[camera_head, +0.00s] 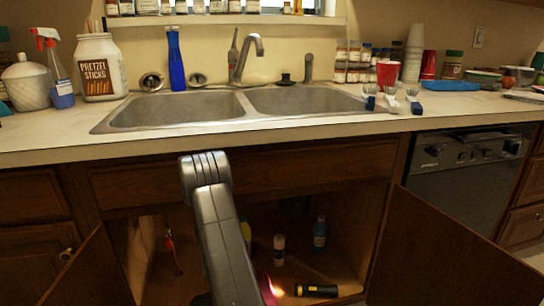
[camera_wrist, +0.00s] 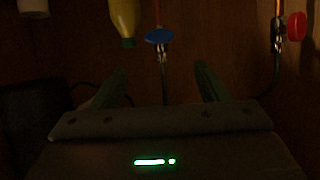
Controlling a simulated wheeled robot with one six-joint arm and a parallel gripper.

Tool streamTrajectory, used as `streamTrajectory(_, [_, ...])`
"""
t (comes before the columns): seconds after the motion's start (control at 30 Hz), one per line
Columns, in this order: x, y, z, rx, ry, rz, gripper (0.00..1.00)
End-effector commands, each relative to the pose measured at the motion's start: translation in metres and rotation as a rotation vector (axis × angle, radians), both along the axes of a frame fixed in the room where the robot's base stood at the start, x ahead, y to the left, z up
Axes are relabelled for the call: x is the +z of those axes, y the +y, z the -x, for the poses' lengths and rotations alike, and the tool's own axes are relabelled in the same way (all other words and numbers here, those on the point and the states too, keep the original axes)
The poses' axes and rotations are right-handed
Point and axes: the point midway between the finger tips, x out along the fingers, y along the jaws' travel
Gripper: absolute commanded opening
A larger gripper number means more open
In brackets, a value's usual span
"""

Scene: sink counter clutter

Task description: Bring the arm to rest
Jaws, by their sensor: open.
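My grey arm (camera_head: 222,235) reaches down from in front of the counter edge into the open cabinet under the sink. Its end is hidden in the head view. In the wrist view my gripper (camera_wrist: 160,80) is open, its two dark fingers spread wide with nothing between them. Beyond the fingers are a blue valve handle (camera_wrist: 160,36) and a yellow bottle (camera_wrist: 125,20) with a dark cap at its lower end in the picture. A red valve handle (camera_wrist: 297,26) is at the right. The wrist view is dark.
Both cabinet doors stand open, the left (camera_head: 85,275) and right (camera_head: 450,255) flanking my arm. A black and yellow flashlight (camera_head: 316,291), a pale bottle (camera_head: 279,250) and a blue bottle (camera_head: 320,233) are inside. The counter edge (camera_head: 300,131) and double sink (camera_head: 190,106) are above.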

Motion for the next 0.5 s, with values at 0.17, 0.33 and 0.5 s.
streamTrajectory(0.17, [-0.014, 0.007, -0.027, -0.001, -0.002, -0.001, 0.67])
streamTrajectory(0.33, [-0.027, 0.015, -0.054, -0.001, -0.002, 0.000, 0.67])
streamTrajectory(0.5, [-0.038, 0.023, -0.080, -0.001, -0.001, -0.001, 0.67])
